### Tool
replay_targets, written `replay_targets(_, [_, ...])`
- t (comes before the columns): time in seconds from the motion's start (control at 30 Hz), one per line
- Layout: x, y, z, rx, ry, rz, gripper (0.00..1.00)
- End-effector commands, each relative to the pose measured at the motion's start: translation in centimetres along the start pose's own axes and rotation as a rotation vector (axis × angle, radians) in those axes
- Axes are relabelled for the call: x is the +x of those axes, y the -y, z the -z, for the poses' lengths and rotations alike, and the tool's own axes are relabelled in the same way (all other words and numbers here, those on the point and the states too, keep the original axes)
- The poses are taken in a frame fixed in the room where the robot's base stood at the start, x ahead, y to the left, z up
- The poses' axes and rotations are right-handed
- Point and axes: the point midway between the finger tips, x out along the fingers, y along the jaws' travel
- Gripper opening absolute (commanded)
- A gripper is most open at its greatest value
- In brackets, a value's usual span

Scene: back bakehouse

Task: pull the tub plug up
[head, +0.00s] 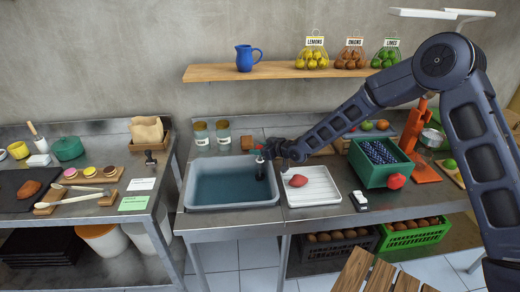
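A grey tub (207,207) filled with dark blue-green water stands on the steel counter at the middle. My gripper (262,157) is over the tub's back right part, pointing left and down from the arm. A small dark upright piece (261,170) shows just below my gripper at the water; it may be the tub plug or its handle, and I cannot tell. A small red spot shows at the gripper. The fingers are too small and dark to tell whether they are open or shut, or whether they touch the dark piece.
A white ribbed tray (316,197) with a red item (298,181) stands right of the tub. Two glass jars (201,137) stand behind it. A green crate (378,176) is further right. A shelf (225,73) with a blue jug (247,58) runs above.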

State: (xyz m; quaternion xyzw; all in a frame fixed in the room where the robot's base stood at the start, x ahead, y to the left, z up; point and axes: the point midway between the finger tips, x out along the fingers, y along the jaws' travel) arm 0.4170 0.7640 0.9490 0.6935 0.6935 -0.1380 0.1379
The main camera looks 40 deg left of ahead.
Motion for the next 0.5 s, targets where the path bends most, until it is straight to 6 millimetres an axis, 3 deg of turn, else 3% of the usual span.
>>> replay_targets(0.03, [0.0, 0.0, 0.0, 0.000, 0.000, 0.000, 0.40])
replay_targets(0.23, [0.0, 0.0, 0.0, 0.000, 0.000, 0.000, 0.01])
replay_targets(0.37, [-0.1, 0.0, 0.2, 0.000, 0.000, -0.001, 0.00])
replay_targets(0.5, [-0.7, -0.1, 1.6, -0.001, -0.002, -0.002, 0.00])
